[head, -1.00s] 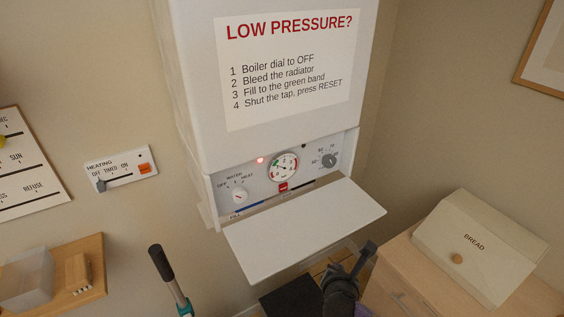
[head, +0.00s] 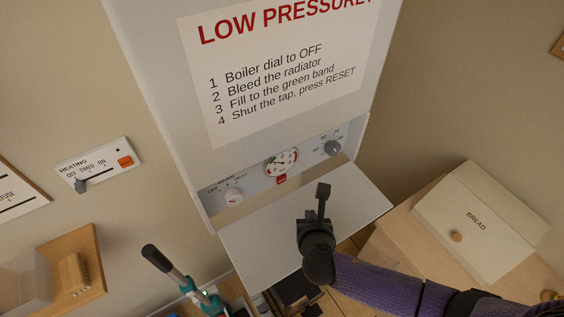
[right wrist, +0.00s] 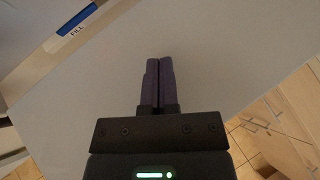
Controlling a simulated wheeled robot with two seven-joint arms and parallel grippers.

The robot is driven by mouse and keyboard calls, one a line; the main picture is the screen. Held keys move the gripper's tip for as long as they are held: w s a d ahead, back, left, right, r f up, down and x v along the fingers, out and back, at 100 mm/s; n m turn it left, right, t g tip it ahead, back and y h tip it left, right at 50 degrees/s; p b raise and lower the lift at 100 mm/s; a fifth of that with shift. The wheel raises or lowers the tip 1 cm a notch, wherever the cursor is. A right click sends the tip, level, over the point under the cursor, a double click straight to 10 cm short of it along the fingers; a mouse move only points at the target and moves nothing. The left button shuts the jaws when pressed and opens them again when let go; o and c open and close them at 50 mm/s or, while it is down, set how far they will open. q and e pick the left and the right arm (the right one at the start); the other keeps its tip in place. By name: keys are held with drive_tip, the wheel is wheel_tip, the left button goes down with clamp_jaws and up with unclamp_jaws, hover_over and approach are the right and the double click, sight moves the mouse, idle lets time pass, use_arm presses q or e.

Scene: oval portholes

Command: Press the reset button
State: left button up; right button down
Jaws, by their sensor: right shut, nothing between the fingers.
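The white boiler (head: 165,110) hangs on the wall with its lower flap (head: 262,235) folded down. On the panel behind the flap, a small red piece (head: 281,180) sits just under the round pressure gauge (head: 281,162); it looks like the reset button, but its lettering is unreadable. My right gripper (head: 323,188) is shut and empty, in front of the flap and below and right of the red piece, apart from it. The right wrist view shows its closed fingers (right wrist: 158,82) against the pale flap. My left gripper is not in view.
A white dial (head: 233,195) and a grey knob (head: 333,148) flank the gauge. The right wrist view shows a blue FILL strip (right wrist: 77,20). A bread box (head: 480,220) stands on a wooden cabinet at the right. A black-handled teal tool (head: 170,265) stands lower left.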

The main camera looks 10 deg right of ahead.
sight(288, 195)
drive_tip(key=shift+s, duration=0.4)
drive_tip(key=w+a+b, duration=0.1)
drive_tip(key=w, duration=0.1)
drive_tip(key=w+b, duration=0.1)
drive_tip(key=w, duration=0.2)
drive_tip(key=w+a+b, duration=0.1)
drive_tip(key=w+b, duration=0.1)
drive_tip(key=shift+w+a, duration=0.3)
drive_tip(key=shift+a, duration=0.05)
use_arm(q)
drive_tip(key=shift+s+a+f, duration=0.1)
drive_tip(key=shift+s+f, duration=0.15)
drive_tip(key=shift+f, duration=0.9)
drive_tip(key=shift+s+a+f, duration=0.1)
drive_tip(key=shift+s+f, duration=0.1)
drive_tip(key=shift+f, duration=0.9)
use_arm(e)
drive_tip(key=shift+w+a, duration=0.2)
drive_tip(key=shift+w, duration=0.25)
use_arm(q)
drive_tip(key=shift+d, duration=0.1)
use_arm(e)
drive_tip(key=shift+w, duration=0.1)
drive_tip(key=shift+w, duration=0.2)
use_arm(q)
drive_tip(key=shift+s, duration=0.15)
use_arm(e)
drive_tip(key=shift+r, duration=0.1)
